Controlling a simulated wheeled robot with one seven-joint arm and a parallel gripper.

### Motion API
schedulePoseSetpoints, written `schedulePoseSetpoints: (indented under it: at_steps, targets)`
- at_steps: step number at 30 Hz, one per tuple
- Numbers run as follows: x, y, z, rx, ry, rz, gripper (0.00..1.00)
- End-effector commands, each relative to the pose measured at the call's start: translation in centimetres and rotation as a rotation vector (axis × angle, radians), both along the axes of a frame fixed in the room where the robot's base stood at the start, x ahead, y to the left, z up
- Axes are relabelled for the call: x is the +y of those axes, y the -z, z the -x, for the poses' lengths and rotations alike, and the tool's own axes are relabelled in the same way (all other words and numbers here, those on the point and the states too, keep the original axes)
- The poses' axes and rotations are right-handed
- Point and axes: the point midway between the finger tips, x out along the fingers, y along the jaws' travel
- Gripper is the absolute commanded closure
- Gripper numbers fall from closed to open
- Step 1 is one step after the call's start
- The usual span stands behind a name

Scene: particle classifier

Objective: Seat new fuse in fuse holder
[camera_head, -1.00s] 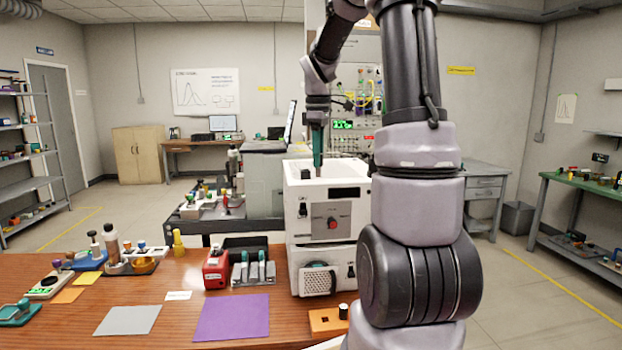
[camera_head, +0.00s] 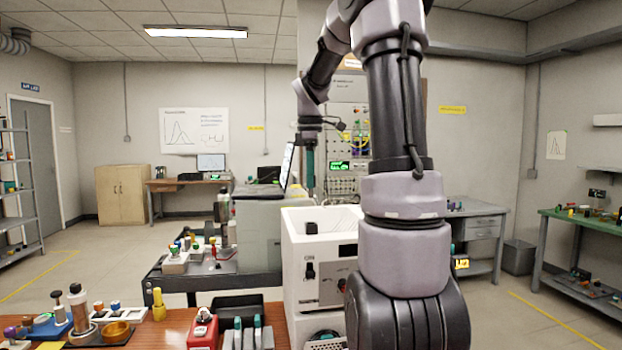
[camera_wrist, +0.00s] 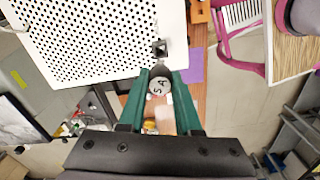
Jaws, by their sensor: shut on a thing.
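My gripper (camera_wrist: 160,85) has green fingers. It is shut on a round, pale-ended fuse marked 5A (camera_wrist: 159,87) in the wrist view. A small dark square fuse holder (camera_wrist: 160,47) sits on the white perforated top just beyond the fingertips; the fuse appears apart from it. In the head view my gripper (camera_head: 308,188) hangs pointing down above the white instrument (camera_head: 296,262). The fuse is too small to make out there. A small black part (camera_head: 311,228) shows on the instrument's top; I cannot tell whether it is the holder.
My own arm hides the instrument's right side in the head view. A grey cabinet (camera_head: 258,235) stands behind the instrument. Cups and bottles (camera_head: 80,310) and a red box (camera_head: 203,328) stand on the wooden bench to the left.

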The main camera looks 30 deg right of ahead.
Motion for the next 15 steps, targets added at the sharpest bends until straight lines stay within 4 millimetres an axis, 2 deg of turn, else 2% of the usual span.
schedulePoseSetpoints:
  at_steps: [9,15]
  targets:
    - [0.0,0.0,0.0,-0.001,0.000,-0.001,1.00]
    - [0.0,1.2,0.0,0.002,-0.001,-0.001,1.00]
